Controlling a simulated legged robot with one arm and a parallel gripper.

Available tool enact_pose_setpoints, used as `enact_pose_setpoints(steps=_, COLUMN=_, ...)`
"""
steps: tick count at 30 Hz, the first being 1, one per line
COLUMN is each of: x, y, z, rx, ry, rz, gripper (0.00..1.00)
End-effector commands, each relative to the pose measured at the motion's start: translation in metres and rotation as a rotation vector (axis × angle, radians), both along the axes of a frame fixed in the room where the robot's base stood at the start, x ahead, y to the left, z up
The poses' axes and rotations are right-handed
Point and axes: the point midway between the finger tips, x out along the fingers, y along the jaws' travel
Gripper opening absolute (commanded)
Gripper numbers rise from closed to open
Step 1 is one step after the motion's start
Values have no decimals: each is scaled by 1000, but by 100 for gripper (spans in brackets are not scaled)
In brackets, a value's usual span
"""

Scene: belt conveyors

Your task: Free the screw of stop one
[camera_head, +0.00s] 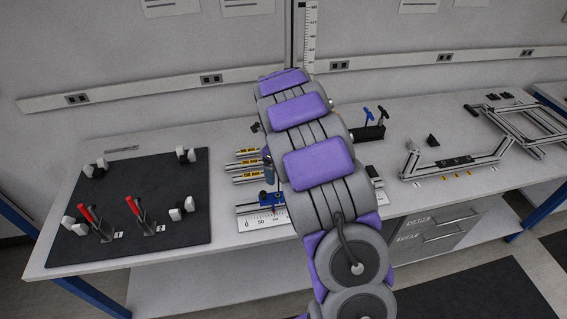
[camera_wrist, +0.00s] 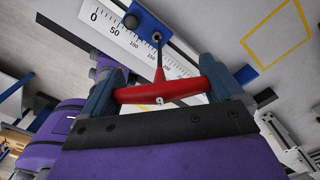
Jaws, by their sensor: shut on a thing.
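My gripper (camera_wrist: 163,88) is shut on the red T-handle (camera_wrist: 160,91) of a key, with one finger at each end of the crossbar. The key's thin shaft runs up to a small round screw (camera_wrist: 156,37) on the blue stop (camera_wrist: 148,17). The tip meets the screw, but I cannot tell how deep it sits. The stop lies across a white ruler (camera_wrist: 117,33) marked 0, 50, 100 and on. In the head view the blue stop (camera_head: 271,198) and ruler (camera_head: 262,222) show left of my arm, which hides the gripper and key.
A black mat (camera_head: 183,228) with red-handled clamps (camera_head: 133,206) is at left. A black holder with blue-handled tools (camera_head: 370,132) stands right of my arm. A metal frame (camera_head: 455,160) is farther right.

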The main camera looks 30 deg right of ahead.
Motion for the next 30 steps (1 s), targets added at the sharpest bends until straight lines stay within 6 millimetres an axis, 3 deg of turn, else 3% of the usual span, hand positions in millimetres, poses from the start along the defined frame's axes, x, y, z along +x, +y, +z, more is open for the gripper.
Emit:
enact_pose_setpoints(steps=13, x=7, y=-17, z=-1, rx=15, ry=4, rz=-246, gripper=60)
enact_pose_setpoints(steps=24, x=7, y=-1, z=0, rx=1, ry=1, rz=-284, gripper=60)
enact_pose_setpoints(steps=30, x=6, y=-4, z=-1, rx=4, ry=2, rz=-282, gripper=60)
